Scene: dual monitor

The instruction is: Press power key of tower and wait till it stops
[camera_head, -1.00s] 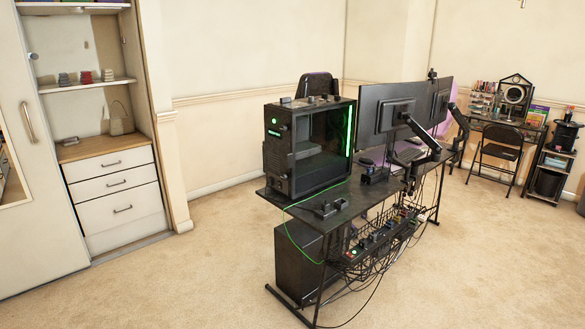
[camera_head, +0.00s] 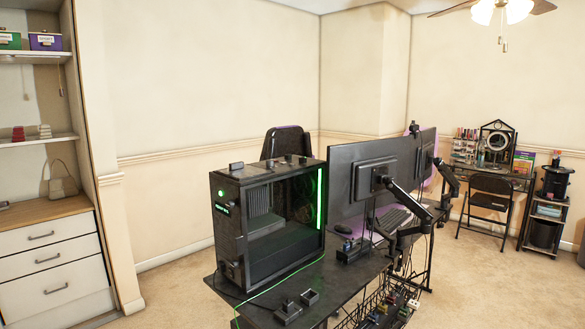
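The black computer tower (camera_head: 231,262) stands upright on the near left end of a dark desk (camera_head: 335,283). Its front faces left and its glass side panel faces me. A round green light (camera_head: 221,193) glows near the top of the front, with a small green display (camera_head: 222,209) below it. I cannot tell which of these is the power key. A green light strip shines inside the glass at the right. Neither of my grippers is in view.
Two monitors (camera_head: 352,192) on black arms stand right of the tower. Cables and a wire basket (camera_head: 377,307) hang along the desk's near side. A green cable runs over the desk's near edge. A shelf unit with drawers (camera_head: 52,262) stands at the left. Open carpet (camera_head: 172,297) lies between.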

